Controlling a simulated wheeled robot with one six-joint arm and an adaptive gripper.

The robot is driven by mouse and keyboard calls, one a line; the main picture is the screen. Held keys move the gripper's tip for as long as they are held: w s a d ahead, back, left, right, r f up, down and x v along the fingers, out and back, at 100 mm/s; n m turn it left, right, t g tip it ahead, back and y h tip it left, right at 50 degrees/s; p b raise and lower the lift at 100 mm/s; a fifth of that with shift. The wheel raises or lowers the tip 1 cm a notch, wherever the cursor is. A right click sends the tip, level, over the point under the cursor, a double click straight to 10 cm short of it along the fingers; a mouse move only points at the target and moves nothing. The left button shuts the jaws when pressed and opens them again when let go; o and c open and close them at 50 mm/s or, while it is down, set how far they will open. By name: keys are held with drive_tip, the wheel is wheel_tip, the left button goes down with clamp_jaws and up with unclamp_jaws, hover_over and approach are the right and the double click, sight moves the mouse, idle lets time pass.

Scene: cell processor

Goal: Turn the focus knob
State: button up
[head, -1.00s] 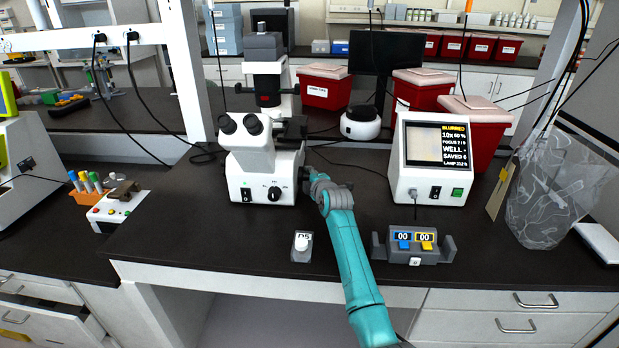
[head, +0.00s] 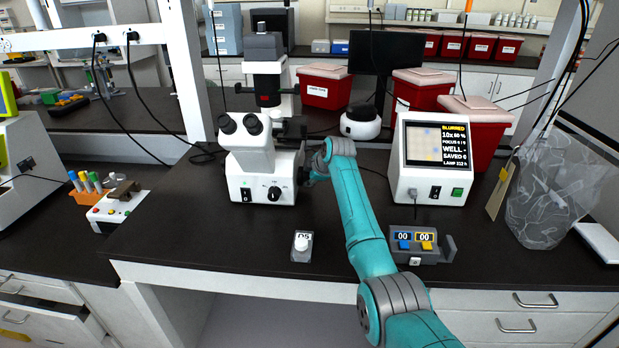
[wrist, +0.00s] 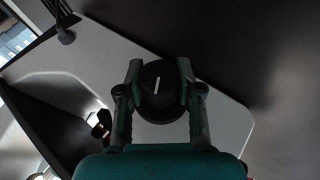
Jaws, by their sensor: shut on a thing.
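The focus knob (wrist: 161,98) is a round black knob with a white line, on the pale side of the microscope body (wrist: 228,115) in the wrist view. My gripper (wrist: 158,72) is shut on the knob, one finger on each side. In the head view the white microscope (head: 264,165) stands at the centre left, and my arm reaches its right side. The screen unit (head: 432,160) to the right reads "BLURRED", with a focus line too small to read surely.
A clear bag (head: 545,195) hangs at the far right.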

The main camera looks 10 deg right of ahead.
drive_tip(key=shift+g, duration=0.8)
drive_tip(key=shift+a+m+g+y, duration=0.1)
drive_tip(key=shift+m+g+y, duration=0.25)
drive_tip(key=shift+g, duration=0.25)
drive_tip(key=o, duration=1.2)
drive_tip(key=shift+v, duration=5.95)
